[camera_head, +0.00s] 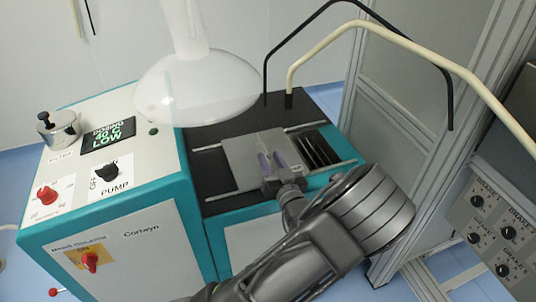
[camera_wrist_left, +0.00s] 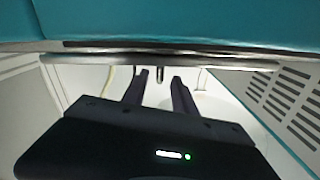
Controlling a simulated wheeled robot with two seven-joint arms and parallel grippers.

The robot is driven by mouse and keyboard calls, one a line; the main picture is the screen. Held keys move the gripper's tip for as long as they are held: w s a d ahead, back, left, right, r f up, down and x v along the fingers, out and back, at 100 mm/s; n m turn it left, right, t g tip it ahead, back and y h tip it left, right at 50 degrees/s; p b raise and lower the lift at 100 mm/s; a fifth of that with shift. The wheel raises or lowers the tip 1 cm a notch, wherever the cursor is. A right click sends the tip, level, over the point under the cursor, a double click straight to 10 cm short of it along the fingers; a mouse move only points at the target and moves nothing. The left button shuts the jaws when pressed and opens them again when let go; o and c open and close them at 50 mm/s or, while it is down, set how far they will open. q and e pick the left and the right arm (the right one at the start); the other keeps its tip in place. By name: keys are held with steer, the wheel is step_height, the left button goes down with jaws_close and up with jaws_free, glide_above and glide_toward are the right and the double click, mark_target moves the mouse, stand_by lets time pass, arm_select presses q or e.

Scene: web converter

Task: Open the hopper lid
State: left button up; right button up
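A flat grey plate (camera_head: 240,158), which looks like the hopper lid, lies between two metal rails on the black top of the teal and white machine. Dark slots (camera_head: 318,149) show at its right. My left gripper (camera_head: 271,160) is over the plate's right part in the head view, its two fingers apart. In the left wrist view the fingers (camera_wrist_left: 160,80) are also apart, with a small dark peg (camera_wrist_left: 160,73) seen between them below a metal rail (camera_wrist_left: 100,59). I cannot tell whether the fingers touch anything. My right gripper is not in view.
A translucent dome (camera_head: 195,88) hangs above the machine's top. A control panel with a display (camera_head: 108,134) and knobs is at the left. A black hose and a cream hose (camera_head: 400,38) arch over at the right, near a grey frame and a panel of knobs (camera_head: 505,235).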

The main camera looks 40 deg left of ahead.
arm_select(q)
steer(key=shift+x, duration=1.15)
jaws_close()
stand_by(0.6)
